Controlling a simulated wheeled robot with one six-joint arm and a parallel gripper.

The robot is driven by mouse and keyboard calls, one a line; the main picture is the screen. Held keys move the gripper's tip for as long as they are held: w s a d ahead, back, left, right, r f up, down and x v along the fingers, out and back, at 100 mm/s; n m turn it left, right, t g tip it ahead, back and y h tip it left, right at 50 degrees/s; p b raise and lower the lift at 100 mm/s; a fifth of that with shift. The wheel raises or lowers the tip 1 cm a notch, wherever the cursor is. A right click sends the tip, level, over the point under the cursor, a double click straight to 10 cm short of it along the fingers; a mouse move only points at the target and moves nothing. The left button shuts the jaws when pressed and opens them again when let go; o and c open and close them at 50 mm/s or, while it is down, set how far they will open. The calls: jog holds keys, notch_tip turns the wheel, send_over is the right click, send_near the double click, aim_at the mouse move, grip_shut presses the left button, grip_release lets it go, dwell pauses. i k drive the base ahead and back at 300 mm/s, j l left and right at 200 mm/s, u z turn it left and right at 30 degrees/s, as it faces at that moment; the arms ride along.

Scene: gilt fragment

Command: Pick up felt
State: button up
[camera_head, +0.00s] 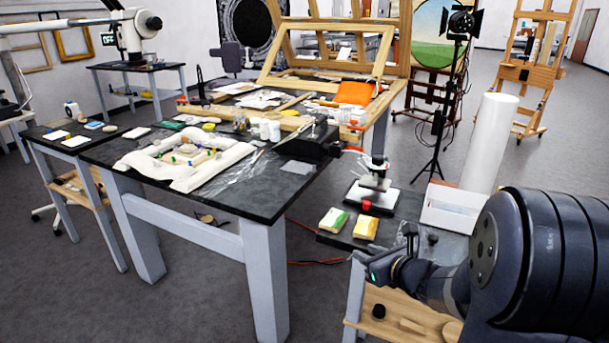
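I cannot tell for sure which thing is the felt. A white soft-looking padded piece (187,160) lies on the front of the dark main table (262,193), with small coloured items on it. A bright orange piece (355,92) lies at the table's back right. A green-topped block (333,220) and a yellow-topped block (365,227) lie on a lower dark side table (400,238). My gripper (392,260) is at the lower right, by that side table's front edge and apart from both blocks. Its fingers are small and dark, so their opening is unclear.
A microscope-like device (373,185) stands behind the blocks. A white box (452,208) and a tall white roll (489,143) stand to the right. Tools and jars crowd the main table. A black lamp stand (440,110) is behind. Open floor lies at the lower left.

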aim_at(297, 167)
jog(key=z, duration=1.4)
jog(key=j+z, duration=0.35)
jog(key=j, duration=3.95)
